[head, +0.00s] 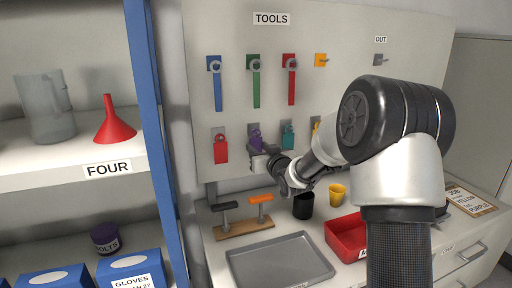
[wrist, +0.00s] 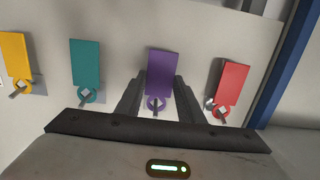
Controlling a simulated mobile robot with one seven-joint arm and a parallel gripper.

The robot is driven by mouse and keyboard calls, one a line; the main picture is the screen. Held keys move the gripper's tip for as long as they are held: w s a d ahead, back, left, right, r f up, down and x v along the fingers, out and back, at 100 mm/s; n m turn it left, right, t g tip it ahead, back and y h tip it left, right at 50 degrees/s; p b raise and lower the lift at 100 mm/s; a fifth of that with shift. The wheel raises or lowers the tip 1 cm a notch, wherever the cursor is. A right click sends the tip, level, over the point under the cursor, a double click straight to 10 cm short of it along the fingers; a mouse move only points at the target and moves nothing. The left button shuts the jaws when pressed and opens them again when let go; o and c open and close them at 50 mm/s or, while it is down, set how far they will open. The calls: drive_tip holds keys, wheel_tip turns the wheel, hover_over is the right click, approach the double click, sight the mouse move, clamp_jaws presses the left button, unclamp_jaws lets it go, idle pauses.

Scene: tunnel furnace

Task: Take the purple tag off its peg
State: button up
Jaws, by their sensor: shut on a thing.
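The purple tag (head: 255,138) hangs on the lower row of the tool board, between a red tag (head: 220,147) and a teal tag (head: 288,134). My gripper (head: 262,152) is at the purple tag and partly covers it. In the wrist view the purple tag (wrist: 162,72) lies between the two dark fingers of my gripper (wrist: 160,88), which are shut on it. Its ring (wrist: 156,104) is around its peg, close to the board. The red tag (wrist: 232,82) and the teal tag (wrist: 86,65) hang on either side, apart from the fingers.
A yellow tag (wrist: 16,58) hangs beyond the teal one. Blue, green and red wrenches (head: 254,84) hang above. An empty peg (head: 380,60) sits under the OUT label. Below are a grey tray (head: 280,262), a red bin (head: 344,240) and cups.

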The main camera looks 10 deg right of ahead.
drive_tip(key=shift+r, duration=0.3)
drive_tip(key=shift+s, duration=0.15)
drive_tip(key=f+b+v, duration=0.1)
drive_tip(key=b+v, duration=0.1)
drive_tip(key=v, duration=0.8)
drive_tip(key=shift+r, duration=0.35)
